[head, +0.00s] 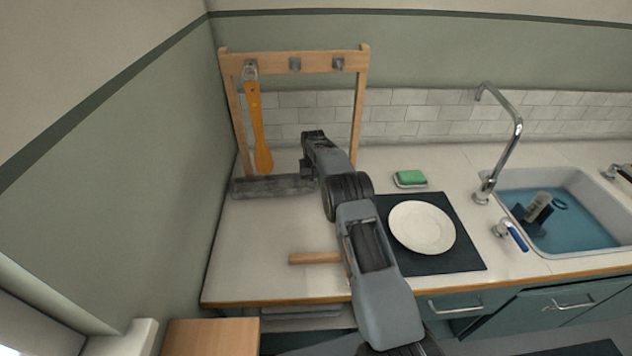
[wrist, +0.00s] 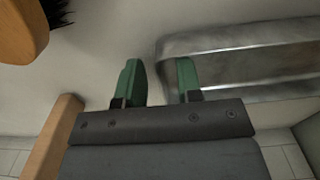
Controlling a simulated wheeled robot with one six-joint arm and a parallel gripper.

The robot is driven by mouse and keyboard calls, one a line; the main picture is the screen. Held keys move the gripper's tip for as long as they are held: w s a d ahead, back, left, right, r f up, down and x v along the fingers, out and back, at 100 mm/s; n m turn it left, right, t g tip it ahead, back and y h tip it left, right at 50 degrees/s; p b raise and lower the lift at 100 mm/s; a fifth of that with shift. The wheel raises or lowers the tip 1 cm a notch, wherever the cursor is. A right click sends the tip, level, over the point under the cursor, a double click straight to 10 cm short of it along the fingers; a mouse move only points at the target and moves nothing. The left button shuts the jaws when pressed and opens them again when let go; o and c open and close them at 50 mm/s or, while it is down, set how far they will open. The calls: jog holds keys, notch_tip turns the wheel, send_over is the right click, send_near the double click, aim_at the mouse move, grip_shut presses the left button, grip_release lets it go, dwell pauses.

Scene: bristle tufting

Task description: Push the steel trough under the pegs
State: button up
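The grey steel trough (head: 272,187) lies on the counter at the foot of the wooden rack, toward its left side. Its near end shows in the wrist view (wrist: 235,58). Three metal pegs (head: 295,64) sit on the rack's top bar. An orange-handled tool (head: 258,125) hangs from the left peg, above the trough. My gripper (head: 309,174) is low at the trough's right end. In the wrist view its green fingers (wrist: 159,82) stand apart with nothing held between them. One finger overlaps the trough's end; I cannot tell whether they touch.
The rack's right post (wrist: 52,140) is close beside my gripper. A brown piece with dark bristles (wrist: 22,28) is nearby in the wrist view. A wooden handle (head: 313,258) lies on the counter, partly behind my arm. A plate (head: 421,227) and sink (head: 580,247) are right.

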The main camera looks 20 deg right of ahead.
jog(key=shift+c, duration=0.4)
grip_shut()
jog(key=shift+d, duration=0.1)
jog(key=shift+s+d+b, duration=0.1)
jog(key=shift+s+d, duration=0.25)
jog(key=shift+d, duration=1.3)
jog(key=shift+s+d+b, duration=0.15)
jog(key=shift+s+d, duration=0.2)
jog(key=shift+d, duration=1.25)
jog(key=shift+s+d+b, duration=0.1)
jog(key=shift+s+d, duration=0.25)
jog(key=shift+d, duration=1.3)
jog(key=shift+c, duration=2.3)
grip_release()
jog(key=o, duration=0.5)
jog(key=shift+o, duration=0.2)
